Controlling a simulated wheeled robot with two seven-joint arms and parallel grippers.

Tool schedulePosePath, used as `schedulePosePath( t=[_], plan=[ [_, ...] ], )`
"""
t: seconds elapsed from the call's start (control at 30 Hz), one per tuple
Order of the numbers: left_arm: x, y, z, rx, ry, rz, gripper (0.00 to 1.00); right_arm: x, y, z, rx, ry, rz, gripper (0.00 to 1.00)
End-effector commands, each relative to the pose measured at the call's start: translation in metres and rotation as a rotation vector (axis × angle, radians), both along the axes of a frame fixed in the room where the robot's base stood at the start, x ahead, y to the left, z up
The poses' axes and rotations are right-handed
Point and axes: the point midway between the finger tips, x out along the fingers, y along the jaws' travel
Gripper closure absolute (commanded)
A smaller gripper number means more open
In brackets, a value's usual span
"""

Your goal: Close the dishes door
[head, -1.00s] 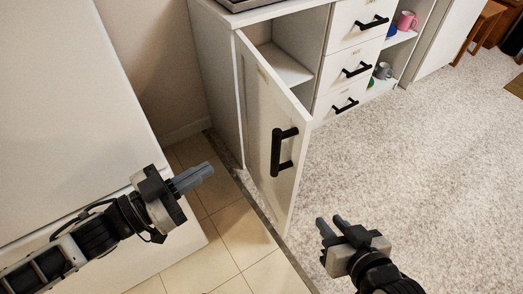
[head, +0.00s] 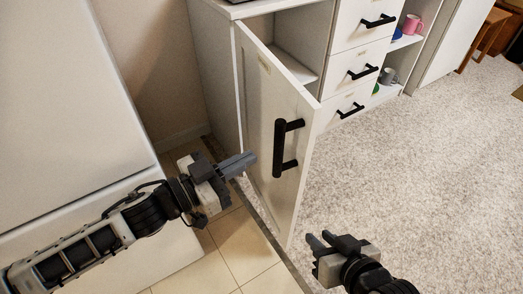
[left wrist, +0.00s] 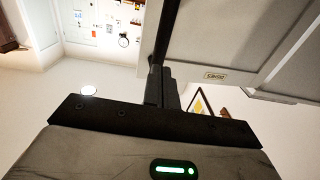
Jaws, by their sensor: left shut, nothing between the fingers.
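The white dishes door (head: 263,100) stands open on the hutch, swung out toward me, with a black bar handle (head: 278,150) on its outer face. In the left wrist view the door (left wrist: 235,40) and its small label (left wrist: 215,76) fill the upper right, with the dark handle (left wrist: 165,30) beside them. My left gripper (head: 248,164) is shut and empty, just left of the handle in front of the door's outer face. Whether it touches the door I cannot tell. My right gripper (head: 319,242) is open and empty, low and right of the door, over the carpet.
The hutch has drawers (head: 358,60) with black handles right of the open compartment. Cups, including a pink cup (head: 412,24), stand on shelves further right. A large white appliance or cabinet (head: 70,100) is at left. The carpet (head: 420,170) to the right is clear.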

Motion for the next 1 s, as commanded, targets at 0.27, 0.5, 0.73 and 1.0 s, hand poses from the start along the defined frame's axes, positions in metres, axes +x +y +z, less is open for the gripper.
schedulePosePath(
  t=[0.27,0.5,0.73,1.0],
  plan=[
    [0.025,-0.031,0.0,0.0,-0.001,0.0,1.0,0.0,0.002,-0.009,0.0,0.014,0.007,0.74],
    [0.029,-0.036,0.0,0.001,0.001,0.0,1.0,0.001,0.002,-0.01,0.001,0.018,0.01,0.74],
    [0.029,-0.036,0.0,0.0,0.001,0.001,1.0,0.002,0.003,-0.009,0.001,0.015,0.01,0.74],
    [0.032,-0.043,0.0,-0.005,0.003,0.059,1.0,0.002,0.003,-0.01,0.001,0.014,0.01,0.74]
  ],
)
